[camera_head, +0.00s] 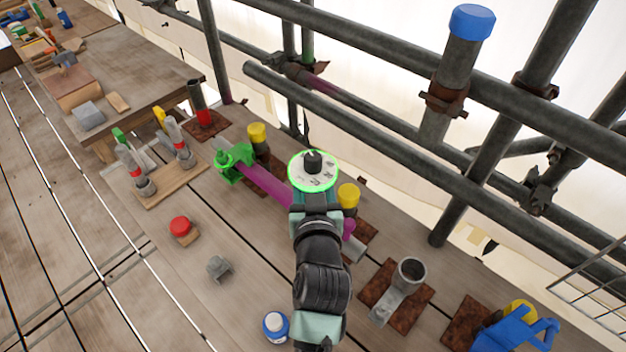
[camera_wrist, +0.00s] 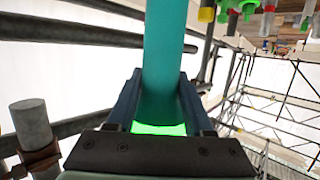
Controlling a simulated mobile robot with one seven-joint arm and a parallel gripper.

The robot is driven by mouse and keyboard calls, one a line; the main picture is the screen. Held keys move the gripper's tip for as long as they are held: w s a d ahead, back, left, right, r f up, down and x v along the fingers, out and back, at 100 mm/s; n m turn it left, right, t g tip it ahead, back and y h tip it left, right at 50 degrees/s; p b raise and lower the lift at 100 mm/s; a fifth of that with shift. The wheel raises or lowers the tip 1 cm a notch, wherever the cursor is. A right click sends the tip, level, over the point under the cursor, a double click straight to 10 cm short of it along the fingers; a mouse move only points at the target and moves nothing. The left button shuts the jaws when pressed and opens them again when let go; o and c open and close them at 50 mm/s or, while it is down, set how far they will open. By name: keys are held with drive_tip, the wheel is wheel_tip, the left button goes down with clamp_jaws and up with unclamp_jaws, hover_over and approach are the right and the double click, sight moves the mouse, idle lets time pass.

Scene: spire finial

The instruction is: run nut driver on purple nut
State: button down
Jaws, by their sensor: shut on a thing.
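My gripper (camera_head: 316,200) is shut on a teal tool, which looks like the nut driver. Its round white face (camera_head: 312,171) has a glowing green ring and a black knob, and points up toward the head camera. In the wrist view the teal body (camera_wrist: 167,60) stands between the jaws, with a green glow at its base. A purple bar (camera_head: 266,186) runs from a green clamp (camera_head: 235,160) behind the driver, and a purple end (camera_head: 348,229) shows right of my gripper. I cannot make out a separate purple nut. The driver's working end is hidden.
Scaffold tubes (camera_head: 365,122) cross behind and right of the driver. A blue-capped post (camera_head: 458,65) stands at the upper right. Yellow-capped stubs, a grey pipe clamp (camera_head: 400,295), a red button (camera_head: 181,227) and a white-and-blue bottle (camera_head: 275,325) stand on the planks around my arm.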

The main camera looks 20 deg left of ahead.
sight(314, 156)
drive_tip(key=shift+w+r+p, duration=0.1)
drive_tip(key=shift+r+p, duration=2.8)
drive_tip(key=shift+r, duration=0.85)
drive_tip(key=shift+f, duration=0.1)
